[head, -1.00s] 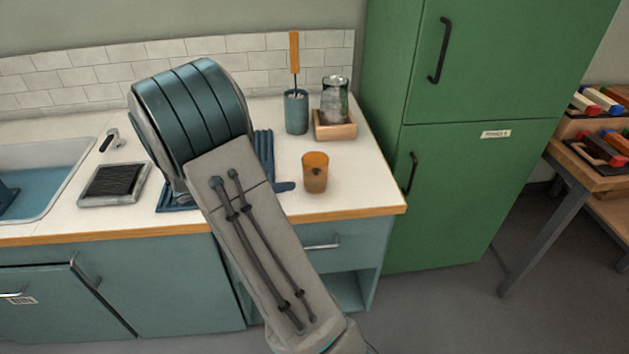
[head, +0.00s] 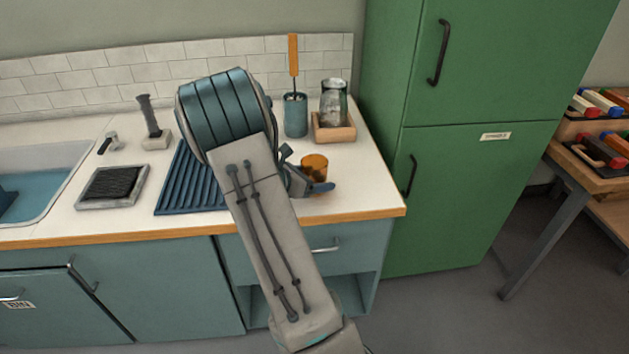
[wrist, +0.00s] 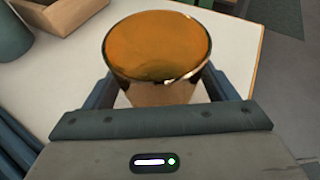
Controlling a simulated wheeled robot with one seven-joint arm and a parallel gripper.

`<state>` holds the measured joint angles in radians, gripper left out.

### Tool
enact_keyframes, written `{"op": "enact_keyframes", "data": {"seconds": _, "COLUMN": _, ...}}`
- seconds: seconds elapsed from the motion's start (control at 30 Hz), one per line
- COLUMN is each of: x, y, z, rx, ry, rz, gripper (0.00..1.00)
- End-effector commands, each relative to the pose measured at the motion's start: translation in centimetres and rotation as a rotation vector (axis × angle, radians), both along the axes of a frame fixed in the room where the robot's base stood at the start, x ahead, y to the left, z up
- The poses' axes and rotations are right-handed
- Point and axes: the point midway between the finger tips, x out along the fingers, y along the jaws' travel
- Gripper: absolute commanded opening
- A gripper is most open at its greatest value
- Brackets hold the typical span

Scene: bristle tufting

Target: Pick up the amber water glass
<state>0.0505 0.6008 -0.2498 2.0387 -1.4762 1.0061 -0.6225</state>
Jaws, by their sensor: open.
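The amber water glass (head: 314,165) stands upright on the white counter near its right front corner, partly hidden by my gripper in the head view. In the wrist view the glass (wrist: 157,50) fills the upper middle. My gripper (head: 308,176) is open, with one finger on each side of the glass. In the wrist view my gripper (wrist: 158,88) shows a finger at the left and one at the right of the glass. I cannot tell whether either finger touches it.
A blue ribbed drying rack (head: 190,185) lies left of my arm. Behind the glass stand a teal cup (head: 296,116) with an orange-handled brush and a wooden tray (head: 335,131) holding a clear jar (head: 333,105). A green fridge (head: 470,170) rises to the right.

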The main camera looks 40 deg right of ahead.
Motion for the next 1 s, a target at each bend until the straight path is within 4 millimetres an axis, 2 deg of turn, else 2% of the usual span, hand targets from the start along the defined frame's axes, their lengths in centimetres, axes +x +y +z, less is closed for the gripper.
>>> {"op": "enact_keyframes", "data": {"seconds": 0.2, "x": 0.0, "y": -0.1, "z": 0.0, "rx": 0.000, "ry": -0.001, "rz": 0.001, "gripper": 0.79}}
{"op": "enact_keyframes", "data": {"seconds": 0.23, "x": 0.0, "y": -0.1, "z": 0.0, "rx": 0.000, "ry": -0.001, "rz": 0.000, "gripper": 0.76}}
{"op": "enact_keyframes", "data": {"seconds": 0.43, "x": 0.0, "y": -0.1, "z": 0.0, "rx": 0.000, "ry": -0.001, "rz": 0.000, "gripper": 0.20}}
{"op": "enact_keyframes", "data": {"seconds": 0.77, "x": 0.0, "y": -0.1, "z": 0.1, "rx": -0.001, "ry": -0.002, "rz": -0.001, "gripper": 0.21}}
{"op": "enact_keyframes", "data": {"seconds": 1.0, "x": 0.0, "y": -0.1, "z": 1.0, "rx": -0.001, "ry": -0.002, "rz": 0.000, "gripper": 0.21}}
